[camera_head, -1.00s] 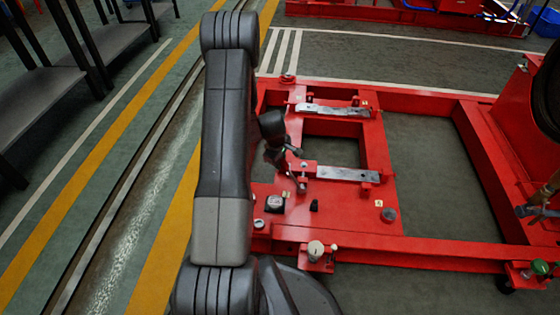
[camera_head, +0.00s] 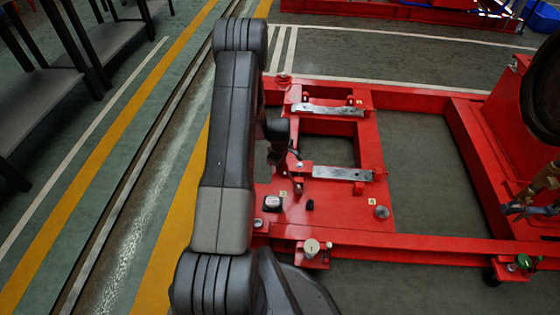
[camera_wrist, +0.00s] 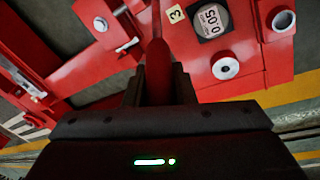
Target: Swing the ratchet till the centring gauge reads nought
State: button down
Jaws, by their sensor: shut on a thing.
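My gripper (camera_wrist: 158,92) shows in the wrist view, its dark fingers shut on a red bar, the ratchet handle (camera_wrist: 158,62), which runs up out of the frame. The centring gauge (camera_wrist: 210,20) is a dark box with a round pale face, right of the handle; it seems to read 0.05. In the head view the gauge (camera_head: 272,203) sits on the red frame (camera_head: 340,248) near its left end. There my gripper (camera_head: 283,155) is partly hidden by my arm, above and beyond the gauge; the ratchet handle cannot be made out there.
Two silvery bars (camera_head: 342,173) lie across the frame's red crosspieces. A pale knob (camera_head: 312,246) stands at the front rail, and a grey round fitting (camera_head: 381,212) sits to the right. A big dark wheel (camera_head: 541,95) is at far right.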

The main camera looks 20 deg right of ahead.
jog(key=c, duration=1.2)
grip_release()
jog(key=shift+r, duration=0.1)
notch_tip(320, 180, up, 13)
jog(key=s+a+p, duration=0.1)
jog(key=s+p, duration=0.1)
jog(key=p, duration=0.1)
jog(key=shift+s+a+r, duration=0.15)
jog(key=shift+a+r, duration=0.05)
